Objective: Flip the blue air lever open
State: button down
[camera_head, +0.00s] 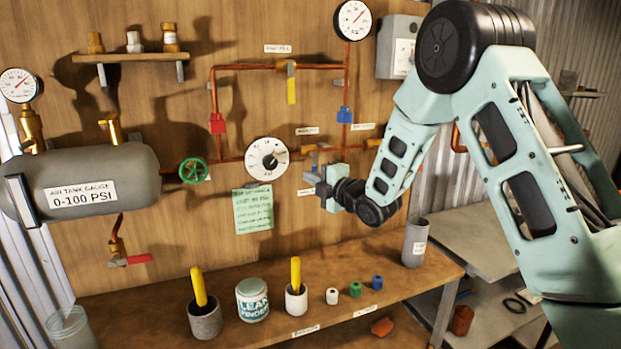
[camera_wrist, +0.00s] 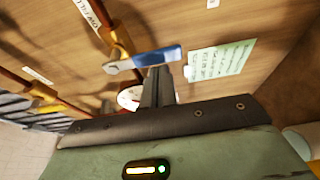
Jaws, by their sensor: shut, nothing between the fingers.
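The blue lever (camera_wrist: 158,57) shows in the wrist view, with a silver arm joining it to a brass valve (camera_wrist: 120,40) on a copper pipe. It lies crosswise to that pipe. My gripper (camera_wrist: 157,72) is shut and empty, its fingertips at the lever's lower edge in the picture; I cannot tell whether they touch. In the head view my gripper (camera_head: 322,176) is at the board just below a brass valve (camera_head: 318,148), right of the white dial. It mostly hides the lever there.
A different blue piece (camera_head: 345,114) hangs on the pipe above. A green wheel (camera_head: 193,170), white dial (camera_head: 267,158) and green note (camera_head: 253,208) are to the left. The bench (camera_head: 250,310) below holds cups, a can and small coloured caps.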

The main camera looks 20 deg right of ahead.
jog(key=shift+d+f+n+g+b, duration=0.15)
jog(key=shift+d+n+g+b, duration=0.2)
jog(key=shift+n+b, duration=0.75)
jog(key=d+r+n+g+h+b, duration=0.2)
jog(key=d+n+h+b, duration=0.2)
jog(key=n+b, duration=0.6)
jog(key=d+b, duration=0.1)
jog(key=b, duration=0.3)
jog(key=shift+d+r+h, duration=0.2)
jog(key=shift+r+h, duration=0.15)
jog(key=shift+h, duration=0.05)
jog(key=shift+a, duration=0.1)
jog(key=shift+a+r, duration=0.2)
jog(key=shift+a, duration=0.5)
jog(key=shift+b, duration=0.3)
